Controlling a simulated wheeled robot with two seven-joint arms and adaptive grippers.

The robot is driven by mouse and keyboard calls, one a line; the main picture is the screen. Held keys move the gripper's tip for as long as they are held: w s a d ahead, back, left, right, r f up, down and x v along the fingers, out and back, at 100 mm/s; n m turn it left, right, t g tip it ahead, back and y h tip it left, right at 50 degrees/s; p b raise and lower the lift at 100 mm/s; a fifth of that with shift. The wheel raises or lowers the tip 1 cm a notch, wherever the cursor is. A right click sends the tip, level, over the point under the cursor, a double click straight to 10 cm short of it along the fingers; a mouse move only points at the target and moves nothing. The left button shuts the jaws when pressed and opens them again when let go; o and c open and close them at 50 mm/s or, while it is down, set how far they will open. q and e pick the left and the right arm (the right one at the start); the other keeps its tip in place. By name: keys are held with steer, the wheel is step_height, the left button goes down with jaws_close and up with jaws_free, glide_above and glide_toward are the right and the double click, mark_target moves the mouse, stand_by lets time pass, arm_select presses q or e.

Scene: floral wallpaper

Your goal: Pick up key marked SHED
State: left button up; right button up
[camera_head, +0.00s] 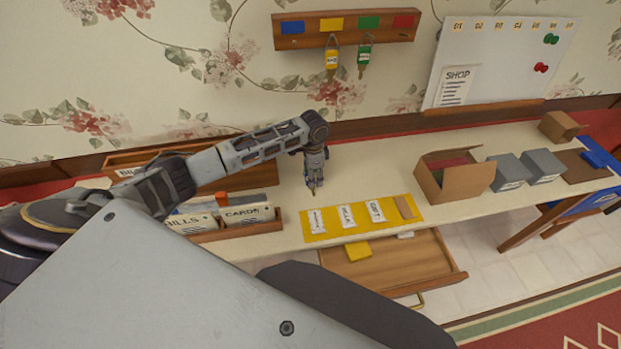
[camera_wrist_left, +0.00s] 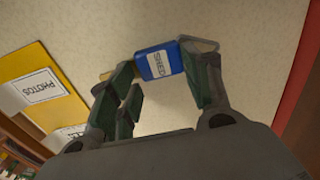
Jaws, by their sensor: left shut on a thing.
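The key marked SHED has a blue tag (camera_wrist_left: 155,64) with a white label, seen in the left wrist view. My left gripper (camera_wrist_left: 160,72) is shut on this tag, one finger on each side. In the head view my left gripper (camera_head: 314,186) points down over the bare table between the file boxes and the yellow mat. My right gripper is not in view.
A wall rack (camera_head: 345,38) holds keys with a yellow tag (camera_head: 331,59) and a green tag (camera_head: 364,54). A yellow mat (camera_head: 328,233) with labelled packets lies at the table front, above an open drawer (camera_head: 400,268). A cardboard box (camera_head: 455,180) stands to the right.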

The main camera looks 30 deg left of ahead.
arm_select(q)
steer(key=shift+s+d+f, duration=0.1)
steer(key=shift+s+f, duration=0.3)
steer(key=shift+f, duration=0.05)
steer(key=shift+r, duration=0.2)
steer(key=shift+c, duration=1.3)
steer(key=r, duration=1)
steer(key=shift+w, duration=0.3)
